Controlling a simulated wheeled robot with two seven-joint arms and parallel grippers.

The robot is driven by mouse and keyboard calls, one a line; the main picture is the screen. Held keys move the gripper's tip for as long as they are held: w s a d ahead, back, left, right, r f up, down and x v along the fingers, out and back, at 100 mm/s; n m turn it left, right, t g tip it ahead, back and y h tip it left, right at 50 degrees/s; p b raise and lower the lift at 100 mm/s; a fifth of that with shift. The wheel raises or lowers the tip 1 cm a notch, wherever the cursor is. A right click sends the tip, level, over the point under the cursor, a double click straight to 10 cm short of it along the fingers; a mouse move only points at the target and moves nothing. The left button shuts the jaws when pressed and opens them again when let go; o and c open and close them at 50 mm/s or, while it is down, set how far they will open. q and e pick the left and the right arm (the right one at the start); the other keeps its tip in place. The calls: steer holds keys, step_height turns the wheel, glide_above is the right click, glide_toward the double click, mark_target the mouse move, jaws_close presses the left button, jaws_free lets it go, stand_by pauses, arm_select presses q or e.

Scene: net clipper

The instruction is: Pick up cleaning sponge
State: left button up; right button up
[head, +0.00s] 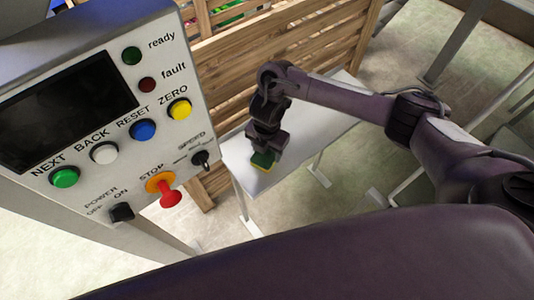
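The cleaning sponge (262,162), green with a yellow layer, lies on the white table (318,126) near its front left corner. My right gripper (264,150) points down right over the sponge and hides part of it. The fingers are small and dark here, so I cannot tell whether they are open or shut, or whether they touch the sponge. My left gripper is not in view.
A control panel (109,190) with a screen and several buttons stands close on the left. A wooden slatted crate (235,66) stands behind the table. Metal frame legs (455,45) are at the upper right. Bare floor shows below the table.

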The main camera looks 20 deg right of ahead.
steer(key=shift+c, duration=0.9)
